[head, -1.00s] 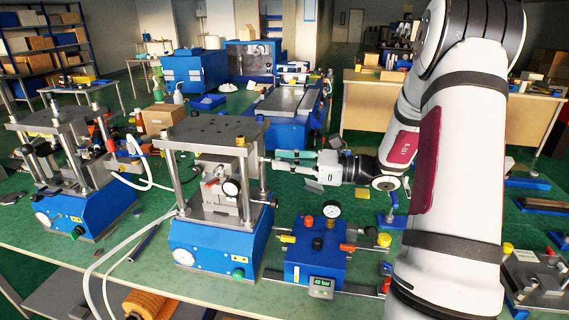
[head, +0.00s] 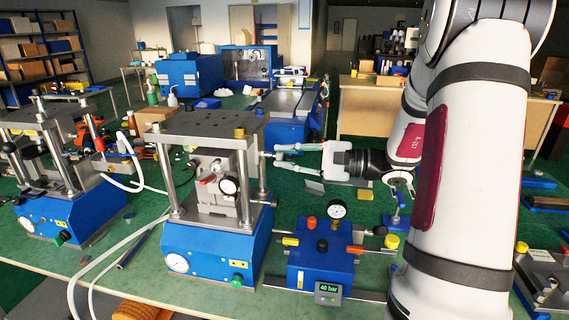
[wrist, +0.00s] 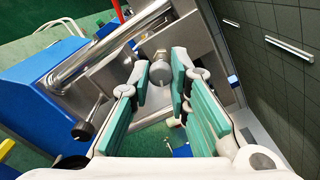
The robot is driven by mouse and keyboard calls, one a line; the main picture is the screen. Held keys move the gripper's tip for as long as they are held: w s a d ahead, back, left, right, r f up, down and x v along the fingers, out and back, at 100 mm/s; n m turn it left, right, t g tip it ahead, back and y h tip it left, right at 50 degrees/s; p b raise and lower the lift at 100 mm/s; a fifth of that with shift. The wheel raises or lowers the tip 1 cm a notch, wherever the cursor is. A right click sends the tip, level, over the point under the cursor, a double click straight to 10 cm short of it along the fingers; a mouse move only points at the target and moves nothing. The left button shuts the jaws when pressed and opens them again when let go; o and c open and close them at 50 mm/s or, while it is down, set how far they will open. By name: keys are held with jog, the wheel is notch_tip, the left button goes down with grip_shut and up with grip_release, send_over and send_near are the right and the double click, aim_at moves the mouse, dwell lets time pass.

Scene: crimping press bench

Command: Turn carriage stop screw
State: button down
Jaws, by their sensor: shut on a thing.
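The press (head: 218,190) stands on a blue base at the centre left of the head view. The carriage stop screw (wrist: 160,72) sticks out of its right side, with a round metal head. In the head view the screw looks like a thin stub at the press's right post. My gripper (head: 276,155) reaches in from the right, level with it. In the wrist view my gripper's green-padded fingertips (wrist: 160,71) are on either side of the screw head, shut on it. Exact pad contact is hard to see.
A blue pressure unit (head: 320,263) with a dial and a 40 bar display stands below my gripper. A second press (head: 58,190) stands at the left. White hoses (head: 112,254) run across the bench's left front. Small parts lie on the right.

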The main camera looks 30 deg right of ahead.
jog(key=shift+n+b, duration=1.55)
jog(key=shift+n, duration=0.35)
jog(key=c, duration=1.5)
grip_release()
jog(key=v, duration=1.2)
